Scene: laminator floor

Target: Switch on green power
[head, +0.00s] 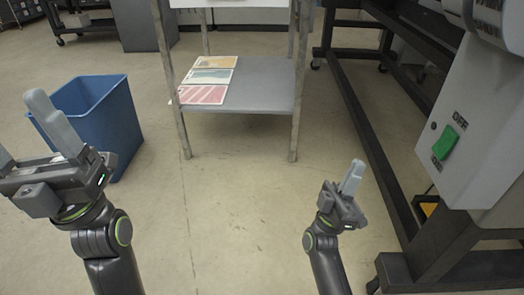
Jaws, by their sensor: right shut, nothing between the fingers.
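The green power switch (445,144) is a rocker on the side of a light grey machine housing (483,122) at the right. "OFF" is printed above it and a partly legible label, seemingly "ON", below it. I cannot tell which way the rocker is pressed. My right gripper (352,177) is shut and empty, pointing up, to the left of the switch and lower in the picture, apart from it. My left gripper (22,128) is open and empty at the far left, its outer finger cut by the picture edge.
A blue bin (101,118) stands behind my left gripper. A metal table (262,86) with coloured sheets (207,77) on its lower shelf stands in the middle. The black machine frame (372,140) runs along the right. The floor between table and grippers is clear.

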